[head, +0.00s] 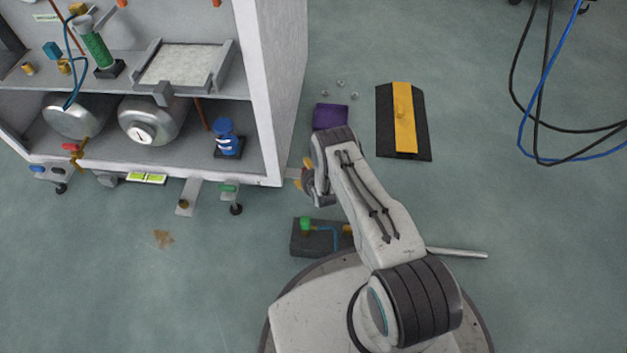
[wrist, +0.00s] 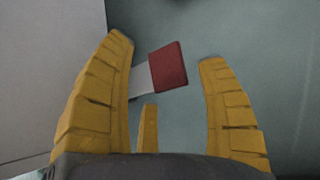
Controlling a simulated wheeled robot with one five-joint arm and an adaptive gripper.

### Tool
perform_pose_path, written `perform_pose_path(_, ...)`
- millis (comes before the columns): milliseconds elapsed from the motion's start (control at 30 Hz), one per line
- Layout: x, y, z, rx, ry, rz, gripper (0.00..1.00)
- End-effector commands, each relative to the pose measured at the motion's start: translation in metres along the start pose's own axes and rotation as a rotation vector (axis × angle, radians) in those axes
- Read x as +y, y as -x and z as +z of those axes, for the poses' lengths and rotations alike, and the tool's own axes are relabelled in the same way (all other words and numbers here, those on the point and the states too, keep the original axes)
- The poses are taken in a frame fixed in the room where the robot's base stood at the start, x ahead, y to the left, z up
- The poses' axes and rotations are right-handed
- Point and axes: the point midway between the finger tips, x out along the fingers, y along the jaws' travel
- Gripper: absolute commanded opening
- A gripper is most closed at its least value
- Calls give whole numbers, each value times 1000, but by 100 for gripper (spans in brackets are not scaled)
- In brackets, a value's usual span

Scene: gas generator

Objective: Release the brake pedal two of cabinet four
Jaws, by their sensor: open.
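A red pedal pad (wrist: 169,66) on a pale grey lever (wrist: 141,81) shows in the wrist view, beyond and between my fingertips. The lever runs left behind the left finger toward the cabinet wall. My gripper (wrist: 165,47) is open, its yellow fingers apart and nothing between them touching the pad. In the head view, my gripper (head: 303,174) is low beside the right side of the white cabinet (head: 278,75). A short grey piece (head: 291,173) sticks out from the cabinet's lower corner there; the red pad is hidden behind my gripper. I cannot read any pedal or cabinet number.
A green-topped pedal (head: 229,188) and a grey plate (head: 187,198) stick out at the cabinet's front. A purple block (head: 330,116), a black and yellow ramp (head: 403,120) and a dark box with a green knob (head: 315,241) lie on the floor. Cables (head: 540,120) hang at upper right.

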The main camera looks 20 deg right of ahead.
Motion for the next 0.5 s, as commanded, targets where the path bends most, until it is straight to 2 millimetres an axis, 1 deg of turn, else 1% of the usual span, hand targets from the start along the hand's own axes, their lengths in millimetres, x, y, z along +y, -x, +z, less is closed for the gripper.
perform_pose_path(33,0,6,0,3,0,-2,66)
perform_pose_path(500,-1,64,-1,4,0,-3,66)
